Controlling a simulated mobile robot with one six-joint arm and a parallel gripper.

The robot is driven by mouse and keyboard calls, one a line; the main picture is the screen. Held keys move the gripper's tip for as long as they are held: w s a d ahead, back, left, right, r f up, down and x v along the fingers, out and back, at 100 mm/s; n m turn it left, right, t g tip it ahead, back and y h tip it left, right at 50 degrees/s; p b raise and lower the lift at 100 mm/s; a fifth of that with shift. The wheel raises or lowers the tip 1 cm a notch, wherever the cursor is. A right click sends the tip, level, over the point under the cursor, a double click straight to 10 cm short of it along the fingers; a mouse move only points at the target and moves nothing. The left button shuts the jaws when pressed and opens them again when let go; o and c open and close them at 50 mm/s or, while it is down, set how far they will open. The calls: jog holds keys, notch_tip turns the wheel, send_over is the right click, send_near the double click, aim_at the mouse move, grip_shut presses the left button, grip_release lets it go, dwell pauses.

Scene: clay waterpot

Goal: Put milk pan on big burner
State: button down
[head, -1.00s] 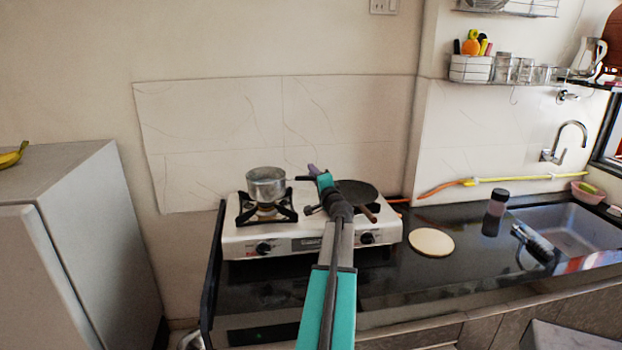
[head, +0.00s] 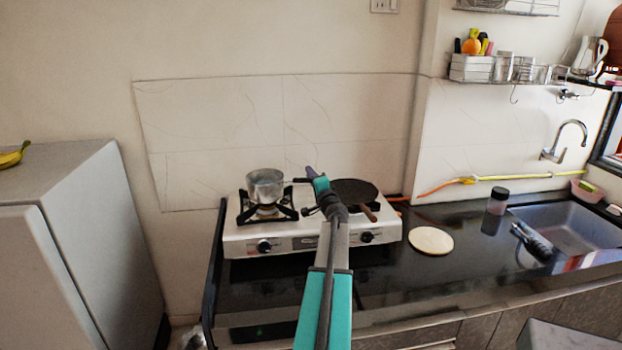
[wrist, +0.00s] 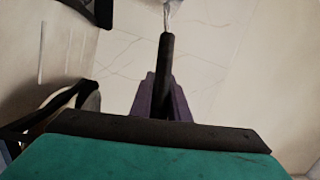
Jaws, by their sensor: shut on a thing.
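The milk pan (head: 265,186) is a small shiny metal pot at the left burner (head: 267,212) of the white stove (head: 250,238). It looks upright. I cannot tell whether it rests on the burner or is slightly above it. Its dark handle points right, toward my gripper (head: 310,173). In the wrist view my gripper's purple fingers (wrist: 162,100) are shut on the black handle (wrist: 166,70). Only a sliver of the pan's metal shows at the top there. My arm covers the middle of the stove.
A flat black pan (head: 356,191) with a brown handle occupies the right burner. A round pale board (head: 431,240) and a jar (head: 497,201) stand on the dark counter (head: 460,265). The sink (head: 575,230) is at right, a grey cabinet (head: 90,240) at left.

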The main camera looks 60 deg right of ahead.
jog(key=shift+f, duration=0.8)
jog(key=c, duration=1.7)
grip_release()
jog(key=shift+r, duration=0.2)
jog(key=shift+b+v, duration=0.5)
jog(key=shift+v, duration=1.35)
jog(key=shift+b+v, duration=1.2)
jog(key=shift+v, duration=3)
